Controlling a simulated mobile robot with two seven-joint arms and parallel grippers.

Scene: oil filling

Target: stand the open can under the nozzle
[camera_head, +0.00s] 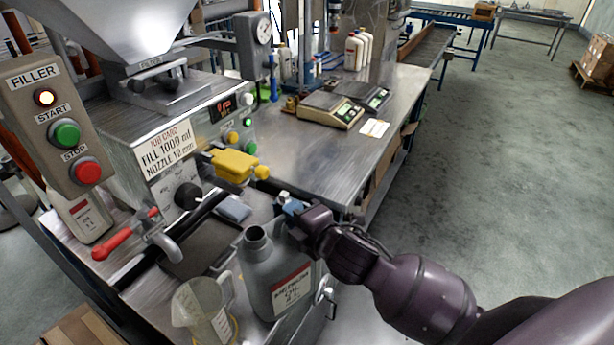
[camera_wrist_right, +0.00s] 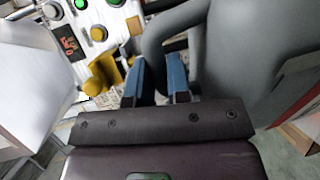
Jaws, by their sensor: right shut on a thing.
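The open can (camera_head: 272,275) is grey with a white and red label and an uncapped round neck. It looks upright at the front of the filler bench, to the right of the nozzle. My right gripper (camera_head: 290,207) is shut on the can's handle (camera_wrist_right: 157,62); its blue fingers lie on either side of it in the wrist view. I cannot tell whether the can's base touches the bench. The nozzle (camera_head: 164,243) is a bent metal spout beside a red lever (camera_head: 125,236), above a dark tray (camera_head: 196,259). My left gripper is not in view.
A clear measuring jug (camera_head: 200,312) stands left of the can, close to it. A blue-grey cloth (camera_head: 234,209) lies behind the can. The filler's button panel (camera_head: 62,125) is at the left. Scales (camera_head: 330,109) and white bottles (camera_head: 355,52) stand on the bench behind.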

